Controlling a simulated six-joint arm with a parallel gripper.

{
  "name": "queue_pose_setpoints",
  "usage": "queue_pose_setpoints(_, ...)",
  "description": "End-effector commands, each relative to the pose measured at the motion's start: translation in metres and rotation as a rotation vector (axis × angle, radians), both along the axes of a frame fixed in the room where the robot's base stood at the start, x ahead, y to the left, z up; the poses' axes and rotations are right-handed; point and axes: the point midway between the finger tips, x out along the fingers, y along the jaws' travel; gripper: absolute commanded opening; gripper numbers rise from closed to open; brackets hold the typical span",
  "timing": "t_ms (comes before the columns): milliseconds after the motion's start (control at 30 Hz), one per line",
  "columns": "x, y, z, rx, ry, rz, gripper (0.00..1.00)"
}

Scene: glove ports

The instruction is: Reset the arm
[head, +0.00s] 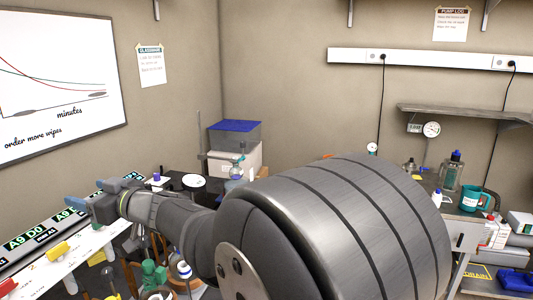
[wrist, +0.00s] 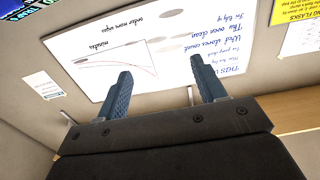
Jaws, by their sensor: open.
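My gripper (wrist: 164,94) shows in the wrist view with its two blue-grey fingers apart and nothing between them. Behind the fingers is the whiteboard (wrist: 165,50), which appears upside down. In the head view my gripper (head: 72,206) is at the left, at the end of my outstretched arm, over the bench side with the label strip. My large grey arm link fills the middle and hides much of the bench behind it.
The whiteboard (head: 62,80) hangs on the left wall. A label strip (head: 30,240) and a white panel (head: 60,268) lie below the gripper. A blue-topped box (head: 234,135) stands in the corner. A teal mug (head: 472,198) and bottles stand at right under a shelf (head: 465,114).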

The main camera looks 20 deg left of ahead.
Motion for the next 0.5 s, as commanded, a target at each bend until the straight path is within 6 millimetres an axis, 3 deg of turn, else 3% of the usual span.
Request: queue_pose_setpoints(500,-0.060,0.066,-0.055,-0.006,0.005,0.008,0.64)
